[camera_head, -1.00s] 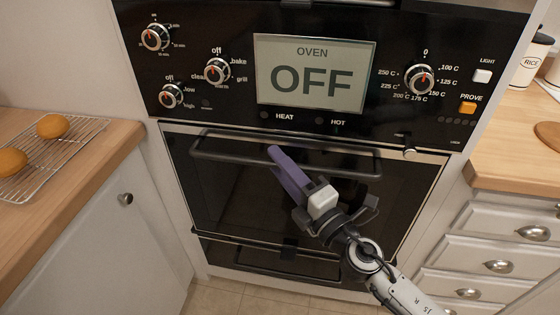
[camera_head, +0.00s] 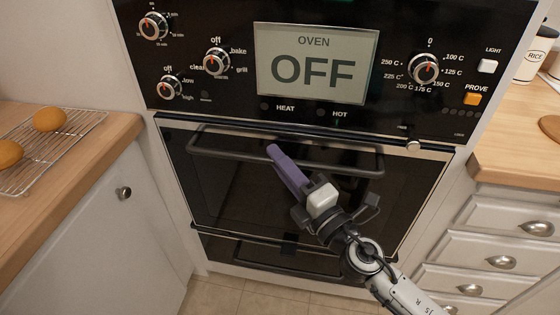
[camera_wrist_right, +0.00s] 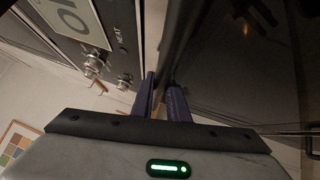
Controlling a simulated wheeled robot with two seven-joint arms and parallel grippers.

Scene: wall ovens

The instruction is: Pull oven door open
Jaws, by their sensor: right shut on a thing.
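The oven door (camera_head: 230,188) is a dark glass front with a long dark bar handle (camera_head: 225,152) across its upper part. The door looks shut or nearly shut; I cannot tell whether there is a narrow gap at its top edge. My right gripper (camera_head: 276,152) reaches in from the lower right, its purple fingers shut on the handle left of its middle. In the right wrist view the purple fingers (camera_wrist_right: 164,103) are close together, and the dark door (camera_wrist_right: 240,65) fills the right side. The exact grip is partly hidden. My left gripper is not in view.
The control panel (camera_head: 410,30) with knobs and an OFF display (camera_head: 315,70) is above the door. A lower drawer front (camera_head: 270,257) is beneath. Wooden counters flank the oven; a wire rack (camera_head: 45,150) with buns is on the left one, a rice jar (camera_head: 534,52) on the right.

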